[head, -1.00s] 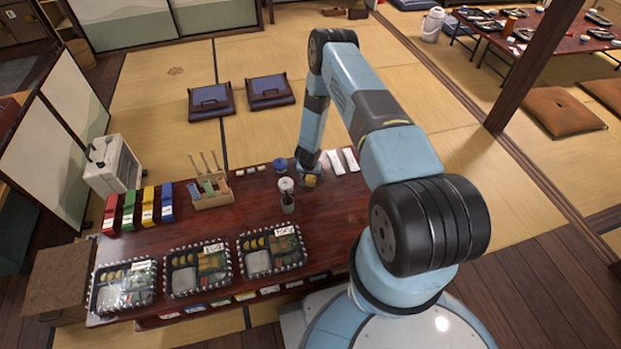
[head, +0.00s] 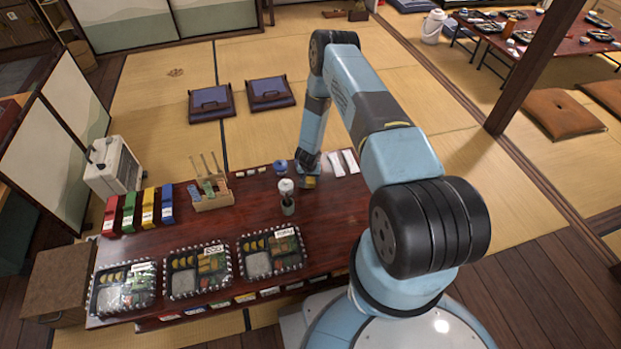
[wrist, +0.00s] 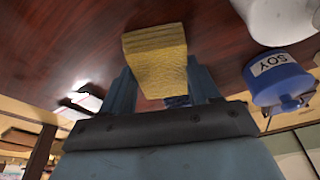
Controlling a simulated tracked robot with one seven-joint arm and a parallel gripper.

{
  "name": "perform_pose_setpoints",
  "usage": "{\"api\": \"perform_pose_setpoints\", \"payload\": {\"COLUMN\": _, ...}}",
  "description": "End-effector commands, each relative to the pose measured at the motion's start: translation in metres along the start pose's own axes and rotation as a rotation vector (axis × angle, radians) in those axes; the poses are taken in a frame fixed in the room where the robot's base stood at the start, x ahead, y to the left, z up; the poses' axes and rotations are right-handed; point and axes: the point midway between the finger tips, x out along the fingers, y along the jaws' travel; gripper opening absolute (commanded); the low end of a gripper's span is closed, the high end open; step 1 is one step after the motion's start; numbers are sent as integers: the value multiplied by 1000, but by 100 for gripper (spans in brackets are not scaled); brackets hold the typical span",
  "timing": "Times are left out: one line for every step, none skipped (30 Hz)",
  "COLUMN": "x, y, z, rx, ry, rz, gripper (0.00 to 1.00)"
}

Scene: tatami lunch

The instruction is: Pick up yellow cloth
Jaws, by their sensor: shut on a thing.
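The yellow cloth (wrist: 156,62) is a folded block with a ribbed surface. In the wrist view it sits between the two fingers of my gripper (wrist: 163,88), which are shut on it. In the head view the cloth (head: 309,183) shows as a small yellow patch just under my gripper (head: 308,174), over the far right part of the dark red table (head: 235,225). I cannot tell whether the cloth still touches the table top.
A blue soy pot (wrist: 277,77) is close beside my gripper. White packets (head: 343,162) lie to the right. A wooden holder (head: 211,200) and lunch trays (head: 271,253) are further left and in front.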

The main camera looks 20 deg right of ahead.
Motion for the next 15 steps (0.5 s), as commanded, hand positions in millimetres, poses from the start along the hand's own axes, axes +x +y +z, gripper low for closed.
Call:
{"api": "perform_pose_setpoints", "payload": {"x": -3, "y": 0, "z": -2, "rx": 2, "ry": 0, "rz": 0, "gripper": 27}}
{"api": "perform_pose_setpoints", "payload": {"x": -5, "y": 0, "z": -2, "rx": 0, "ry": 1, "rz": -1, "gripper": 27}}
{"api": "perform_pose_setpoints", "payload": {"x": -10, "y": 0, "z": -4, "rx": -1, "ry": 2, "rz": -1, "gripper": 27}}
{"api": "perform_pose_setpoints", "payload": {"x": -13, "y": -1, "z": -5, "rx": -1, "ry": 2, "rz": -1, "gripper": 27}}
{"api": "perform_pose_setpoints", "payload": {"x": -17, "y": -1, "z": -6, "rx": -1, "ry": 2, "rz": -1, "gripper": 27}}
{"api": "perform_pose_setpoints", "payload": {"x": -23, "y": -1, "z": -8, "rx": -1, "ry": 2, "rz": -1, "gripper": 27}}
{"api": "perform_pose_setpoints", "payload": {"x": -28, "y": -1, "z": -9, "rx": -2, "ry": 3, "rz": -1, "gripper": 27}}
{"api": "perform_pose_setpoints", "payload": {"x": -33, "y": -1, "z": -10, "rx": -2, "ry": 3, "rz": -1, "gripper": 27}}
{"api": "perform_pose_setpoints", "payload": {"x": -43, "y": -1, "z": -6, "rx": -1, "ry": 0, "rz": -1, "gripper": 27}}
{"api": "perform_pose_setpoints", "payload": {"x": -50, "y": -1, "z": -2, "rx": -1, "ry": -2, "rz": -1, "gripper": 27}}
{"api": "perform_pose_setpoints", "payload": {"x": -58, "y": 0, "z": 1, "rx": -2, "ry": -1, "rz": -1, "gripper": 27}}
{"api": "perform_pose_setpoints", "payload": {"x": -68, "y": 0, "z": 6, "rx": -1, "ry": 0, "rz": 0, "gripper": 27}}
{"api": "perform_pose_setpoints", "payload": {"x": -75, "y": 0, "z": 9, "rx": -2, "ry": 0, "rz": -1, "gripper": 27}}
{"api": "perform_pose_setpoints", "payload": {"x": -83, "y": 0, "z": 13, "rx": -2, "ry": -1, "rz": -1, "gripper": 27}}
{"api": "perform_pose_setpoints", "payload": {"x": -93, "y": -1, "z": 18, "rx": -2, "ry": 0, "rz": -1, "gripper": 27}}
